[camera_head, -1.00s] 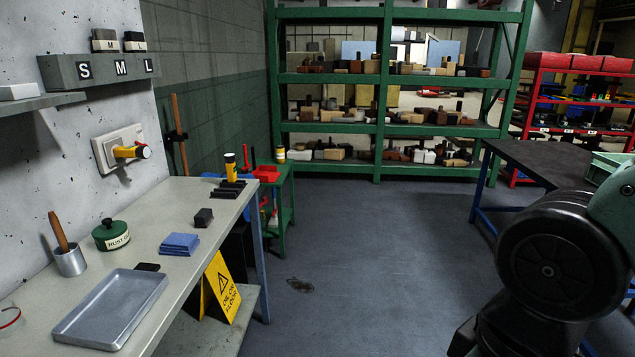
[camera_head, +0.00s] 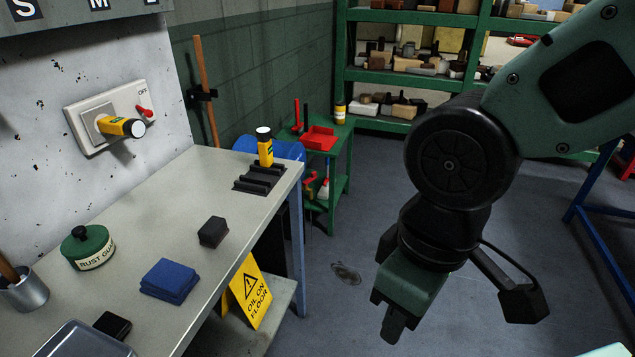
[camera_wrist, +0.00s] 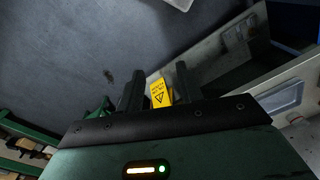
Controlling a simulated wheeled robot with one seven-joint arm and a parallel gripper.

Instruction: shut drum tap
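A blue rounded thing (camera_head: 272,149), likely the drum, stands behind the far end of the bench, mostly hidden by it. A small red part (camera_head: 309,184) shows just right of the bench end, below the green stand's top; I cannot tell whether it is the drum's tap or how it is set. A dark stain (camera_head: 346,272) lies on the floor. My gripper (camera_head: 396,318) hangs over open floor to the right of the bench, clear of everything. In the wrist view my gripper's two fingers (camera_wrist: 158,82) are apart with nothing held between them.
The bench (camera_head: 160,215) holds a green tin (camera_head: 88,247), blue cloths (camera_head: 168,280) and a yellow torch (camera_head: 264,147) in a black rack. A green stand (camera_head: 340,150) is beyond. Open floor lies between bench and gripper.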

